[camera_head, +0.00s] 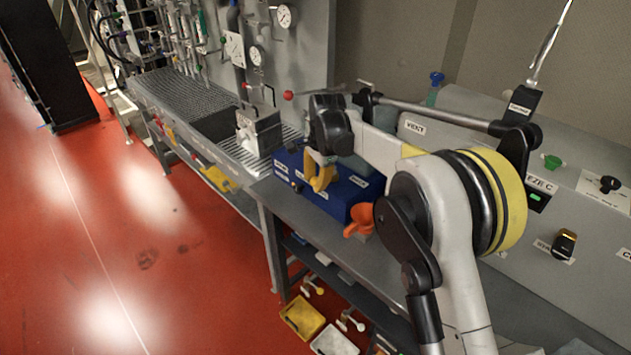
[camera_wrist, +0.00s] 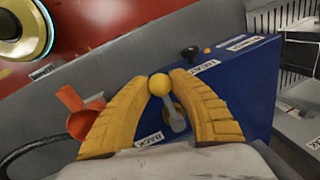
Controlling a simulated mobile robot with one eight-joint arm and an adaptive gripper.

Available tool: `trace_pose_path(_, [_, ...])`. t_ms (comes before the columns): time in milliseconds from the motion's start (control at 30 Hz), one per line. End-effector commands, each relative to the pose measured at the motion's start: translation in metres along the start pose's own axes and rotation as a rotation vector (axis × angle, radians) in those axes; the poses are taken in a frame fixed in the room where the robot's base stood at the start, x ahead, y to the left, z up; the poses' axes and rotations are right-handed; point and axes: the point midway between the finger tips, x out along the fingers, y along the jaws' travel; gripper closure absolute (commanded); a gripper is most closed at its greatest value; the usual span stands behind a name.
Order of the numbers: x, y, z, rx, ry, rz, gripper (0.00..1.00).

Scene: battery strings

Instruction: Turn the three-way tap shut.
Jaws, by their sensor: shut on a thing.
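The three-way tap shows in the wrist view as a grey lever (camera_wrist: 176,118) with a yellow ball knob (camera_wrist: 159,84), on the face of a blue box (camera_wrist: 245,85). White labels, one reading BACK (camera_wrist: 150,140), are around it. My gripper (camera_wrist: 160,80) has its yellow fingers closed on the ball knob, one fingertip on each side. In the head view my gripper (camera_head: 321,172) is at the blue box (camera_head: 345,195) on the bench; the tap is hidden there behind the fingers and arm.
An orange funnel-shaped part (camera_head: 360,220) is beside the blue box and also shows in the wrist view (camera_wrist: 78,112). A black knob (camera_wrist: 190,53) stands near the box's upper edge. A grey box (camera_head: 258,132) is left of the blue box. A grey console (camera_head: 590,230) is at the right.

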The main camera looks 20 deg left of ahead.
Motion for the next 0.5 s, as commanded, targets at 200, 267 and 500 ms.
trace_pose_path(200, [0.0000, -0.0002, 0.0007, -0.001, -0.001, 0.000, 0.51])
trace_pose_path(267, [0.0000, -0.0001, 0.0006, -0.001, -0.001, 0.000, 0.51])
trace_pose_path(500, [-0.0043, 0.0000, 0.0003, -0.001, 0.000, 0.000, 0.51])
